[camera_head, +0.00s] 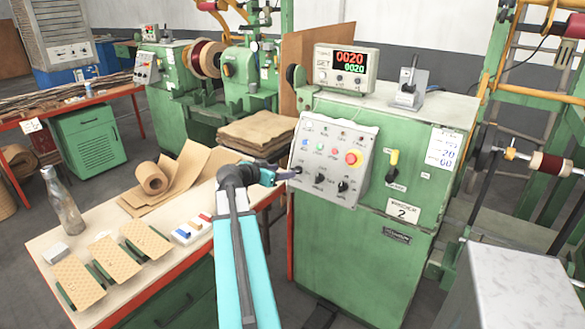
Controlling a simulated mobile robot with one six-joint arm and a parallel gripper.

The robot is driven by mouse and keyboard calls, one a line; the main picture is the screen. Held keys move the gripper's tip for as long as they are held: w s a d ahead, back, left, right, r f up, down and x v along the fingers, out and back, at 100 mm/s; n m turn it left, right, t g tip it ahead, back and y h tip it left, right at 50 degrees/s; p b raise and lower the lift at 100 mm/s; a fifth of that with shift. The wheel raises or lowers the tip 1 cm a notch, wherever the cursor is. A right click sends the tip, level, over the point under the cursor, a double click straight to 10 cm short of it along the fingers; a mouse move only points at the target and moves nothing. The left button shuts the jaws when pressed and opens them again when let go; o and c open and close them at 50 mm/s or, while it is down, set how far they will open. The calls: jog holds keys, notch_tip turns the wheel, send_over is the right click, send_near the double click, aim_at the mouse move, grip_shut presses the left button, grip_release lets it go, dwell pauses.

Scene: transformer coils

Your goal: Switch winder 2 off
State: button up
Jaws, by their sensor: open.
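Winder 2 (370,250) is the green machine at centre right, with a white label (402,210) reading 2. A counter box (346,66) on top is lit and reads 0020 twice.
A wooden-topped bench (107,215) at left holds brown paper rolls, a bottle (63,203) and perforated boards. A black-handled lever box (408,88) stands on the winder's top. A grey metal box (515,290) is at lower right. Another green winder (180,85) stands behind.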

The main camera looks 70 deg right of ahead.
aim_at(296, 170)
jog(key=p+x, duration=0.1)
jog(key=x, duration=0.6)
jog(key=shift+s+d, duration=0.1)
jog(key=shift+d, duration=0.1)
jog(key=shift+c, duration=0.6)
